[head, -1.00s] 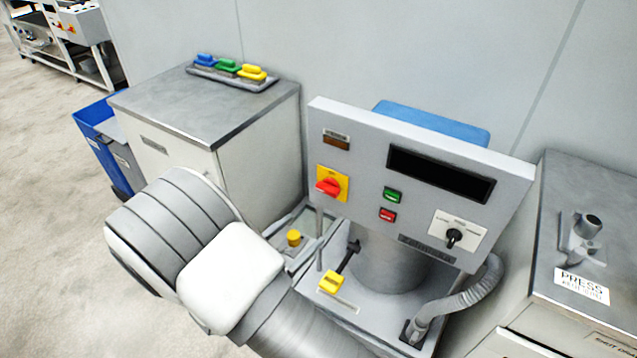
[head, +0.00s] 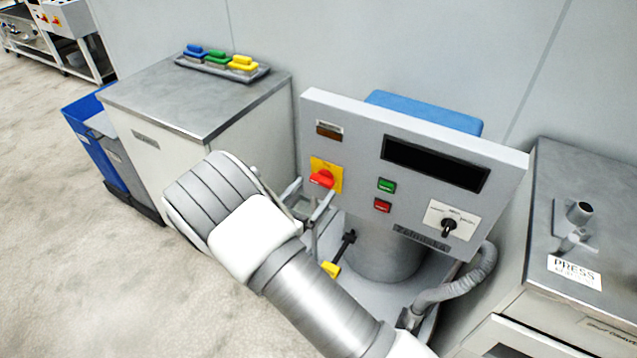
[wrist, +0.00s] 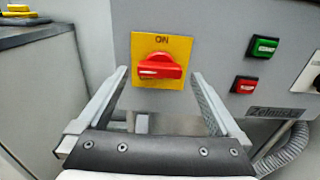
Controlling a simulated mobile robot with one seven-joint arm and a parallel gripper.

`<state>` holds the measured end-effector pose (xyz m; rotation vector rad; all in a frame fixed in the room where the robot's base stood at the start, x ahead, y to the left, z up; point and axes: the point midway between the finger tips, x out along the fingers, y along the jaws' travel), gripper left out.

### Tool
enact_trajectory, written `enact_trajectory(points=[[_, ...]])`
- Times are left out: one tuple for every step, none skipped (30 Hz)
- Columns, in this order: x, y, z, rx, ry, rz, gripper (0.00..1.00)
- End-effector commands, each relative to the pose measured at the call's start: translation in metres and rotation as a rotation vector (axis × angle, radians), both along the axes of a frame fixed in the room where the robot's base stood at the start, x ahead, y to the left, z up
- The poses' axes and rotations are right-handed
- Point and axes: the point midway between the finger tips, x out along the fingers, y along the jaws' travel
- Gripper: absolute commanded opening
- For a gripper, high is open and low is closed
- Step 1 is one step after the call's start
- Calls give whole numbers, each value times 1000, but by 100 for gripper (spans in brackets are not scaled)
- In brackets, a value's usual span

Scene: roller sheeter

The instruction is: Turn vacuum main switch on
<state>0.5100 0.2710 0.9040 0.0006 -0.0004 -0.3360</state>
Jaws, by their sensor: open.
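The vacuum main switch is a red rotary knob (head: 321,179) on a yellow plate (head: 335,170), at the left of the grey control panel (head: 345,110). In the wrist view the red knob (wrist: 160,68) lies crosswise, its grip roughly horizontal, with "ON" lettering at the top of the yellow plate (wrist: 178,45). My gripper (wrist: 160,80) is open, with one finger at each side below the knob and nothing between them. In the head view my gripper (head: 312,197) is just in front of and below the switch. Whether the fingers touch the panel is unclear.
A green button (head: 386,185) and a red button (head: 382,206) sit right of the switch, with a black selector (head: 449,227) farther right. A yellow-handled lever (head: 331,269) is below the panel. A steel-topped cabinet (head: 190,100) stands to the left.

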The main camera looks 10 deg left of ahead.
Motion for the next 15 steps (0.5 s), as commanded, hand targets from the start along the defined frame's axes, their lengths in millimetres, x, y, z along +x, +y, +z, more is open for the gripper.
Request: enact_trajectory(points=[[8, -4, 0, -1, 0, -1, 100], [13, -5, 0, 0, 0, -2, 100], [18, -7, 0, 1, 0, -2, 100], [21, -8, 0, 1, 0, -2, 100], [23, -8, 0, 0, -1, -1, 100], [26, -9, 0, 0, 0, 0, 100], [28, -10, 0, -1, 0, 0, 100], [30, -11, 0, -1, 0, 0, 100], [31, -11, 0, -1, 0, 0, 100], [32, -11, 0, -1, 1, 0, 100], [32, -11, 0, -1, 1, 0, 100], [33, -11, 0, -1, 1, 0, 100], [33, -11, 0, -1, 1, 0, 100], [33, -11, 0, -1, 1, 1, 100], [33, -11, 0, -1, 1, 1, 100]])
